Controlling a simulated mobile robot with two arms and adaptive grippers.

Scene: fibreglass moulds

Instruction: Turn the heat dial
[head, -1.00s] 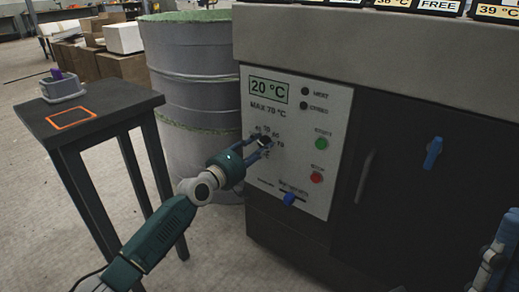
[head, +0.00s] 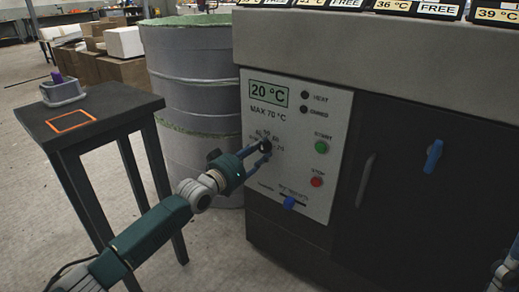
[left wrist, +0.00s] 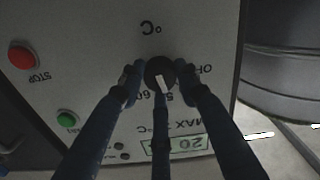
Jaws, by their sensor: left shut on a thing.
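The heat dial (head: 266,146) is a small black knob on the white control panel (head: 262,187), with printed numbers around it. In the left wrist view the dial (left wrist: 159,74) shows a white pointer mark, and the panel print appears upside down. The mark points towards the partly hidden numbers on the display side. My left gripper (head: 263,149) is shut on the dial, its fingers on either side of it. The display (head: 269,92) reads 20 °C, with "MAX 70 °C" printed below it.
A dark door with a blue handle (head: 433,155) is to the right. Grey drums (head: 190,80) and a dark stand (head: 100,108) are at left.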

